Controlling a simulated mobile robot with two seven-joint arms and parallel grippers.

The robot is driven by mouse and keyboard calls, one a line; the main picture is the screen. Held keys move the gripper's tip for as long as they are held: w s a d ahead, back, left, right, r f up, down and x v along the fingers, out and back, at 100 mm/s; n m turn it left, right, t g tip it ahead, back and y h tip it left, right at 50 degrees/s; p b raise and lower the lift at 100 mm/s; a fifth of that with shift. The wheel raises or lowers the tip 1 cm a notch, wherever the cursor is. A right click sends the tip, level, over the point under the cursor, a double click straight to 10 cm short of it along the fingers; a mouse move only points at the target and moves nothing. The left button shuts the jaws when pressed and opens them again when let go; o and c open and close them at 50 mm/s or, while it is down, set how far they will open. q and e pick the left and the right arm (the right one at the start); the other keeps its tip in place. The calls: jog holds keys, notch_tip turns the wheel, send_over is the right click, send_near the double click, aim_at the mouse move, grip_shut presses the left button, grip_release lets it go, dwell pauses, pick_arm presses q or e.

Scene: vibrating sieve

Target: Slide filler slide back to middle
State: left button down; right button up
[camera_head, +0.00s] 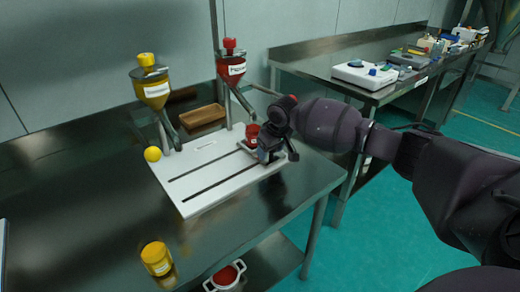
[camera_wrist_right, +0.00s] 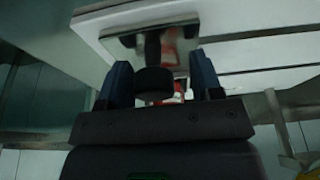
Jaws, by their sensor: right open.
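The white filler board (camera_head: 196,203) lies on the steel table, with two dark slots along it. At its right end a small red container (camera_head: 252,131) shows beside my right gripper (camera_head: 270,156). In the right wrist view, a shiny metal slide plate (camera_wrist_right: 124,43) carries a black knob (camera_wrist_right: 153,82). The blue fingers of my right gripper (camera_wrist_right: 158,83) stand open on either side of this knob, with gaps visible. In the head view my gripper hides most of the slide. My left gripper is out of view.
A yellow hopper (camera_head: 153,90) and a red hopper (camera_head: 231,69) stand behind the board. The board's left part is clear.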

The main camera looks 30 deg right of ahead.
jog(key=shift+s+a+r+p, duration=0.15)
jog(key=shift+a+p, duration=0.15)
jog(key=shift+a, duration=0.6)
jog(key=shift+a+p, duration=0.6)
jog(key=shift+a, duration=1)
jog(key=shift+s+a+p, duration=0.2)
jog(key=shift+a+p, duration=0.5)
jog(key=shift+a, duration=1.3)
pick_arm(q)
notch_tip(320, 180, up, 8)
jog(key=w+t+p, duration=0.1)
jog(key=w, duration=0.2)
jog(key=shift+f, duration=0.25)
pick_arm(e)
jog(key=shift+s+a, duration=0.15)
jog(key=shift+a, duration=1.75)
jog(key=o, duration=0.8)
jog(key=shift+c, duration=0.2)
